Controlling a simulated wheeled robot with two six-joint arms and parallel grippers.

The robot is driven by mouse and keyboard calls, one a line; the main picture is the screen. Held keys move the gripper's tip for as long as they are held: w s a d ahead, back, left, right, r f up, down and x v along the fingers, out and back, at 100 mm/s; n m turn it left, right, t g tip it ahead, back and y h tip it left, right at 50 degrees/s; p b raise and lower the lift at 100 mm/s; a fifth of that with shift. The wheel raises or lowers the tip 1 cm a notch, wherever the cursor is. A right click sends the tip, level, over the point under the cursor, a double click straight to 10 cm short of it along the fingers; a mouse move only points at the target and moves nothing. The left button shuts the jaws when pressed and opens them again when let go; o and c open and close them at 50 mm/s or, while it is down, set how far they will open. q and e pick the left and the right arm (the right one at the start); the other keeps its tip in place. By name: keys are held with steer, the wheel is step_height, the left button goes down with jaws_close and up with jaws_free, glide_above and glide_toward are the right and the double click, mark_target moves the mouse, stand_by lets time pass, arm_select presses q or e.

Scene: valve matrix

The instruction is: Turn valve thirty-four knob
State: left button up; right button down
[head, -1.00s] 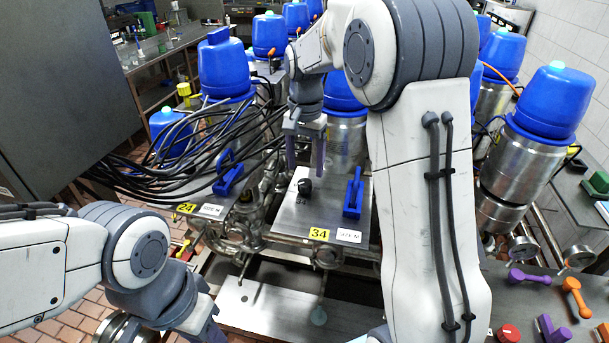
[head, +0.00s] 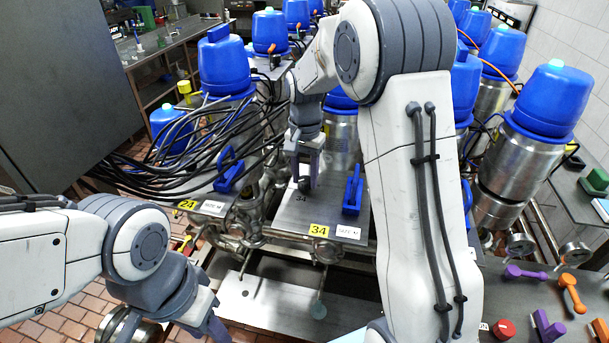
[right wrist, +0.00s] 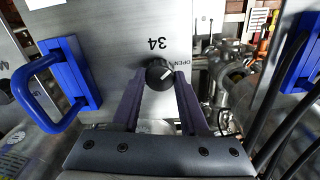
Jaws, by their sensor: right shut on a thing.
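The valve thirty-four knob is a small black round knob (head: 304,186) on a steel plate (head: 328,208) with a yellow 34 label (head: 319,230). In the right wrist view the knob (right wrist: 159,74) shows a slanted white pointer line, beside the printed 34 and small lettering. My right gripper (head: 305,178) is down at the plate, shut on the knob. In the right wrist view its purple fingers (right wrist: 160,80) stand on both sides of the knob. My left gripper (head: 208,322) is low at the left, away from the plate, its fingertips not clear.
A blue handle (head: 353,190) stands on the plate right of the knob. Another blue handle (head: 228,172) and a bundle of black cables (head: 195,150) lie to the left, by the yellow 24 label (head: 187,205). Blue-topped steel valves (head: 550,100) crowd behind and to the right.

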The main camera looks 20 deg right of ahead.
steer(key=shift+n, duration=0.3)
steer(key=n+p, duration=0.1)
steer(key=n, duration=0.3)
steer(key=shift+n, duration=0.3)
steer(key=shift+w+r+n, duration=0.1)
steer(key=shift+n, duration=2.1)
steer(key=shift+c, duration=2.1)
jaws_free()
